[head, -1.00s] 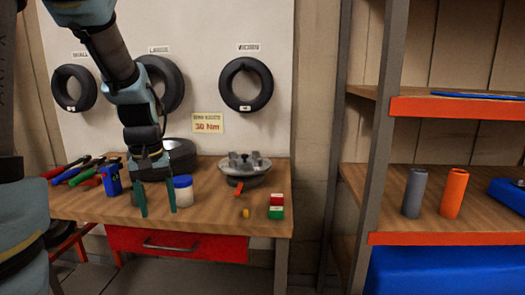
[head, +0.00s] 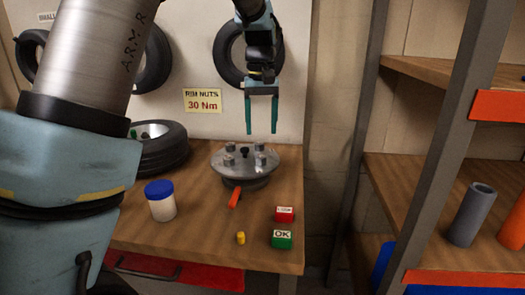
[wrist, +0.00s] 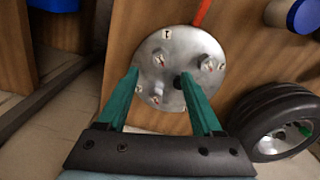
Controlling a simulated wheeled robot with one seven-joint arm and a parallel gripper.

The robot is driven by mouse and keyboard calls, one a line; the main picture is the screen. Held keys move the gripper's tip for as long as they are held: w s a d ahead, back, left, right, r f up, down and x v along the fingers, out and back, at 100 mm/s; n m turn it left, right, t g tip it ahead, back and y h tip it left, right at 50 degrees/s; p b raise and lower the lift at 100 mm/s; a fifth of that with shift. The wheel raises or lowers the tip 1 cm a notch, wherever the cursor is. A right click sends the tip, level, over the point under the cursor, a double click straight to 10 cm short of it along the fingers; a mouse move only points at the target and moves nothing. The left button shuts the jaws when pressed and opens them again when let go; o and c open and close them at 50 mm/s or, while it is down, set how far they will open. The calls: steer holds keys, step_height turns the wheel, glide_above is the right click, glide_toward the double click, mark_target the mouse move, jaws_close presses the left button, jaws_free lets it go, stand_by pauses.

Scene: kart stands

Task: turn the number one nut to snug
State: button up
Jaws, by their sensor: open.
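A grey metal rim plate (head: 226,166) sits on a dark base on the workbench. Several nuts stand on it around a dark centre piece (head: 245,152). In the wrist view the plate (wrist: 172,100) carries small white labels. One label (wrist: 167,33) at its far edge bears a dark mark, but I cannot surely tell which nut is number one. My gripper (head: 261,132) points down, open and empty, above the back right of the plate. In the wrist view its green fingers (wrist: 159,74) are apart over the plate. An orange-red handle (head: 234,198) sticks out from the plate's front.
A sign (head: 203,100) reads "RIM NUTS 30 Nm". A blue-lidded jar (head: 161,203), a yellow piece (head: 241,238), a red block (head: 284,214) and a green OK block (head: 282,239) stand in front. A tyre (head: 165,158) lies at left; a shelf upright (head: 440,150) is at right.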

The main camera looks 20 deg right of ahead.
mark_target(261, 157)
step_height(261, 157, down, 9)
steer(key=shift+r+p, duration=0.1)
steer(key=shift+p, duration=0.65)
steer(key=shift+c, duration=0.2)
jaws_close()
